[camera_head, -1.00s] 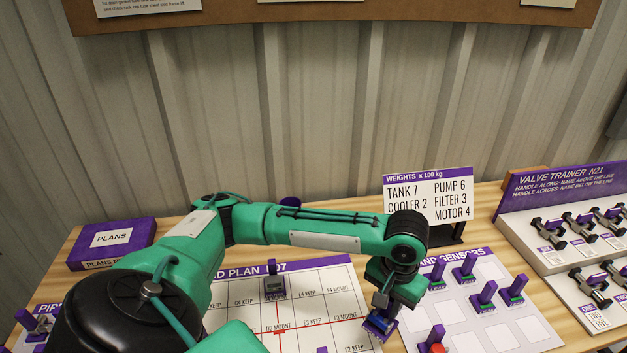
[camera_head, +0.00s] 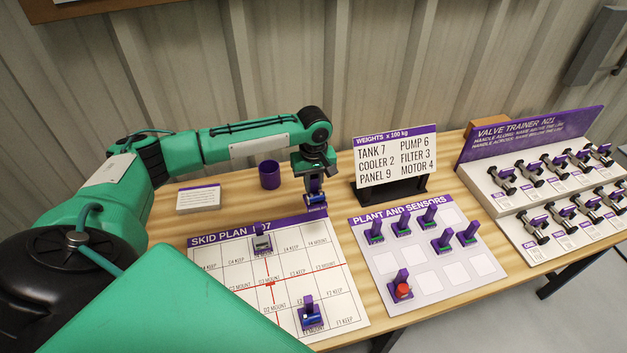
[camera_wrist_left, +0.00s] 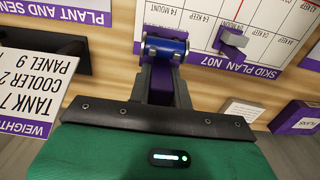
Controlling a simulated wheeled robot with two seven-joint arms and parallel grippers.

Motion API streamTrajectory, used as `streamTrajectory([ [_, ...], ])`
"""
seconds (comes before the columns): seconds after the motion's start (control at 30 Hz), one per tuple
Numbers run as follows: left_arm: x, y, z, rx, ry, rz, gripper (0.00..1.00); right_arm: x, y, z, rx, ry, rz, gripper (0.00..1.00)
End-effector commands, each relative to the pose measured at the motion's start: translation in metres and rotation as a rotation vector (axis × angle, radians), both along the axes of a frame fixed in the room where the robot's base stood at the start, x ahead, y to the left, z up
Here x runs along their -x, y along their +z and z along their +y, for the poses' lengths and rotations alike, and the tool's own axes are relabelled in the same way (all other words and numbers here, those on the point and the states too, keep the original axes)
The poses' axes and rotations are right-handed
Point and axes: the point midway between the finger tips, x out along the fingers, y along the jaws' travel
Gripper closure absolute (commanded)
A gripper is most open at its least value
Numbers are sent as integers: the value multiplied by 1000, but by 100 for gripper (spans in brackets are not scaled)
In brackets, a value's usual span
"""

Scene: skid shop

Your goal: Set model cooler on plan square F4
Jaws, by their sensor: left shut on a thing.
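My left gripper (camera_head: 315,180) is shut on a small model with a blue cylinder and a purple base (camera_head: 316,205). In the left wrist view the blue cylinder (camera_wrist_left: 165,47) shows at the fingertips. Its label cannot be read. In the head view it appears at the back right corner of the skid plan sheet (camera_head: 205,255), just behind square F4 (camera_head: 318,231). Whether it touches anything is not clear. Square F4 looks empty. My right gripper is not in view.
A grey-topped model (camera_head: 262,244) stands in the plan's back row, and another blue model (camera_head: 310,318) near its front. The weights sign (camera_head: 395,160) stands close right of my gripper; a purple cup (camera_head: 269,174) is at its left. The sensors sheet (camera_head: 440,292) holds several models.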

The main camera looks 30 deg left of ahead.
Motion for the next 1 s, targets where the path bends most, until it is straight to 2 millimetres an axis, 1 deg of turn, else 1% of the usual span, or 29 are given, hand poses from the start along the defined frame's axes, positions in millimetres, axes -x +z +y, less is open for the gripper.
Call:
streamTrajectory([
  [0.03,0,-7,0,-1,0,-1,100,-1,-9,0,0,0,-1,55],
  [0.3,0,-29,0,-1,-2,-2,100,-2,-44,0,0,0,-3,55],
  [0.37,0,-33,0,0,-2,-1,100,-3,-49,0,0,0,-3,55],
  [0.4,1,-34,0,0,-1,1,100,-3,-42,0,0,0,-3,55],
  [0.6,0,-48,-1,1,-1,0,100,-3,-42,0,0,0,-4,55],
  [1.0,0,-49,0,1,-2,-1,100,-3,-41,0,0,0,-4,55],
])
